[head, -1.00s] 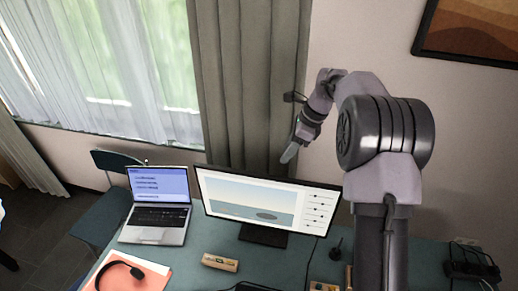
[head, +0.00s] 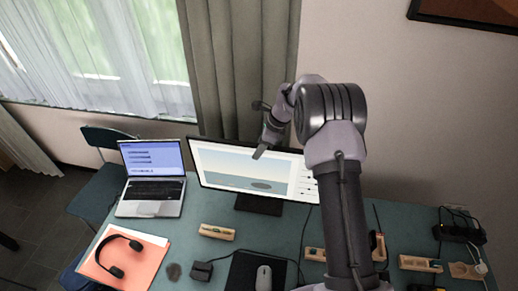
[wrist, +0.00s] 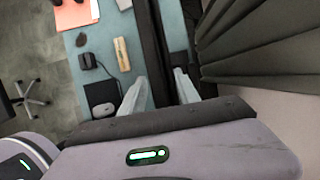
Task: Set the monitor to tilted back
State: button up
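The monitor (head: 236,166) stands on the teal desk, its lit screen facing me, on a dark foot (head: 258,205). It looks close to upright; its exact tilt is hard to tell. My gripper (head: 260,153) is at the monitor's top edge, right of its middle, and one finger shows in front of the screen. In the wrist view the monitor (wrist: 153,40) is a dark strip seen from above. My gripper (wrist: 161,78) has its two pale fingers apart, one on each side of the strip. I cannot tell whether they touch it.
A laptop (head: 153,190) stands left of the monitor. A headset (head: 113,262) lies on an orange folder (head: 143,262). A mouse (head: 264,278) and wooden trays (head: 216,232) are in front. A curtain (head: 240,70) hangs close behind. A power strip (head: 460,233) lies far right.

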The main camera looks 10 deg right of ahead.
jog(key=shift+s, duration=0.1)
jog(key=shift+c, duration=0.5)
grip_shut()
dwell(0.9)
